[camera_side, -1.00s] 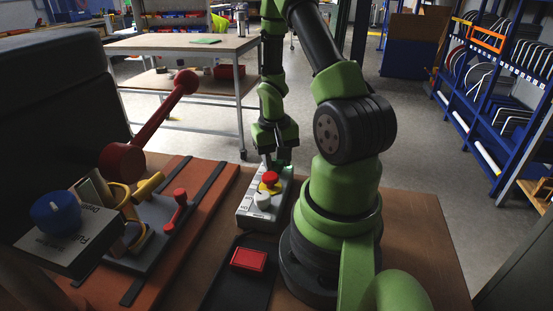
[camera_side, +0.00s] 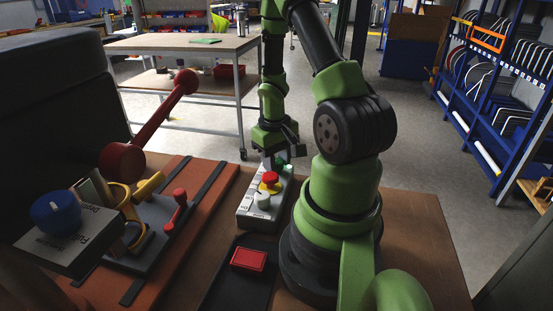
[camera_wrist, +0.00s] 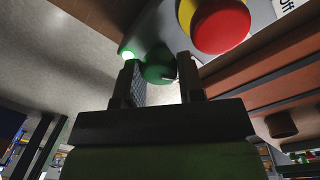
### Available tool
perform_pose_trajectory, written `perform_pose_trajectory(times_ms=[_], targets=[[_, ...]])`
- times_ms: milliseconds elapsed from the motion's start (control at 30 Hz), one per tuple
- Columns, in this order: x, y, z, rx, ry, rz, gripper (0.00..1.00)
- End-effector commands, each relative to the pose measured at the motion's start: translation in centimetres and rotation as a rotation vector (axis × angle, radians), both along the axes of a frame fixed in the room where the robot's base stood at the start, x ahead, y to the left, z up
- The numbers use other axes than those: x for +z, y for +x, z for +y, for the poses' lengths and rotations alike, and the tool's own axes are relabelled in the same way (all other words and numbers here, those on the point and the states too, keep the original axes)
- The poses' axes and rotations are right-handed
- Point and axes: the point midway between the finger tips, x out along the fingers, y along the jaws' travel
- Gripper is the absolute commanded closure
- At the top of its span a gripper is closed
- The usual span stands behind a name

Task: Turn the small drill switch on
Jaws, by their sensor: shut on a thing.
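A grey control box (camera_side: 253,214) stands on the bench, left of my arm's base in the side view. A small green switch knob (camera_wrist: 158,73) sits near its far end and shows between my fingers in the wrist view. My gripper (camera_wrist: 160,85) is shut on this green knob; the fingers partly hide it. In the side view my gripper (camera_side: 279,156) is tilted over the far end of the box.
A red mushroom button on a yellow base (camera_side: 270,179) is close to my gripper. A white knob (camera_side: 263,200) is nearer on the box. A red block (camera_side: 248,259) lies in a black tray. A red lever (camera_side: 150,124) and blue knob (camera_side: 56,212) stand left.

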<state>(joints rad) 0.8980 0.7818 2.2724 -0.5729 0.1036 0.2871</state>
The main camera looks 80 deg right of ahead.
Motion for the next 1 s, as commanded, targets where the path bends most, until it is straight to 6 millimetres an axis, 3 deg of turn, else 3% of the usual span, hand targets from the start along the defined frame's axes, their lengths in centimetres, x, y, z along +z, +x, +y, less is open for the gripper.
perform_pose_trajectory(times_ms=[100,133,200,233,667,833,1000], targets=[[0.1,0.0,-0.1,0.001,-0.002,-0.001,0.88],[0.1,0.0,-0.1,0.000,-0.002,-0.001,0.58],[0.1,0.0,-0.1,0.000,-0.002,-0.001,0.41],[0.0,0.0,-0.1,0.000,-0.002,-0.001,0.39],[0.8,0.0,-0.1,-0.002,-0.007,0.001,0.39],[2.5,0.1,0.0,-0.002,-0.005,-0.003,0.39],[5.8,0.3,0.1,-0.002,-0.008,-0.007,0.39]])
